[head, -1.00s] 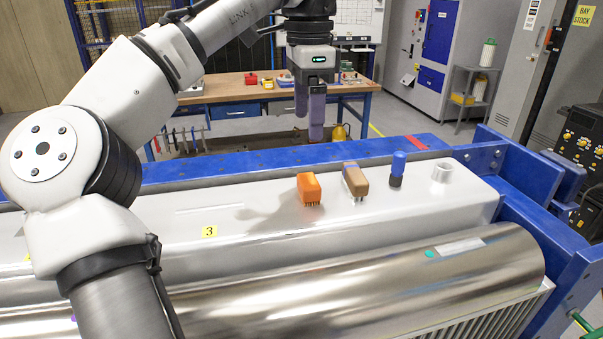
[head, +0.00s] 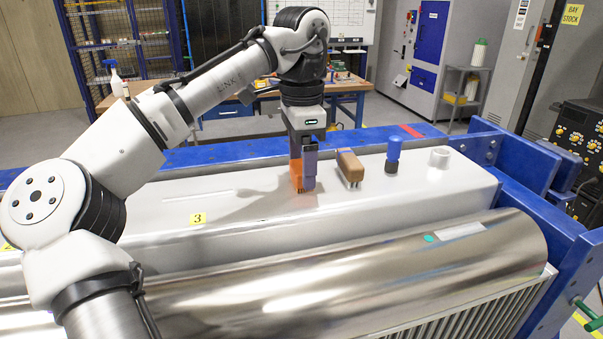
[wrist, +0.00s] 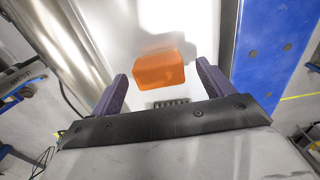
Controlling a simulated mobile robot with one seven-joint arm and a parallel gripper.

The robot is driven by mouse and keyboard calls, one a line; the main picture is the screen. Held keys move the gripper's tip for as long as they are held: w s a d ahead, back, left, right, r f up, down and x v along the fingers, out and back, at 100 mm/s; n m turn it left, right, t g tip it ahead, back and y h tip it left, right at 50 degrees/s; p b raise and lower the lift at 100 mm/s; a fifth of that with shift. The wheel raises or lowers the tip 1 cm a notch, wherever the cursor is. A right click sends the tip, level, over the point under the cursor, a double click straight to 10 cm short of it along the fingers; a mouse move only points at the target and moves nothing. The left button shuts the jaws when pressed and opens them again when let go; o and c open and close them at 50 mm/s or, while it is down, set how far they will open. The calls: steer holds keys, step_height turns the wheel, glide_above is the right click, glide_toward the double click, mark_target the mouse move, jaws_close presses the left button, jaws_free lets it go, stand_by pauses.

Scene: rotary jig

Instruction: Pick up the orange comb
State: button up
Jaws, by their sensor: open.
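The orange comb (head: 296,176) stands upright on the white top of the jig, partly hidden behind my gripper in the head view. In the wrist view the orange comb (wrist: 158,72) lies between and just beyond the fingertips, with its dark teeth showing below the orange body. My gripper (head: 304,178) is open and lowered over the comb. In the wrist view my gripper (wrist: 160,70) has one purple finger on each side of the comb, with a gap visible on both sides.
A brown brush (head: 350,167) stands close to the right of the comb. Beyond it are a blue-capped cylinder (head: 393,155) and a white ring (head: 439,157). A shiny roller (head: 350,260) runs along the front.

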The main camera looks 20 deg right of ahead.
steer(key=shift+f, duration=0.85)
steer(key=shift+c, duration=0.3)
steer(key=c, duration=1)
steer(key=shift+r, duration=0.1)
step_height(320, 180, up, 10)
steer(key=shift+f+p, duration=0.1)
steer(key=shift+p, duration=0.25)
steer(key=o, duration=0.4)
steer(key=shift+s, duration=0.1)
steer(key=c, duration=0.3)
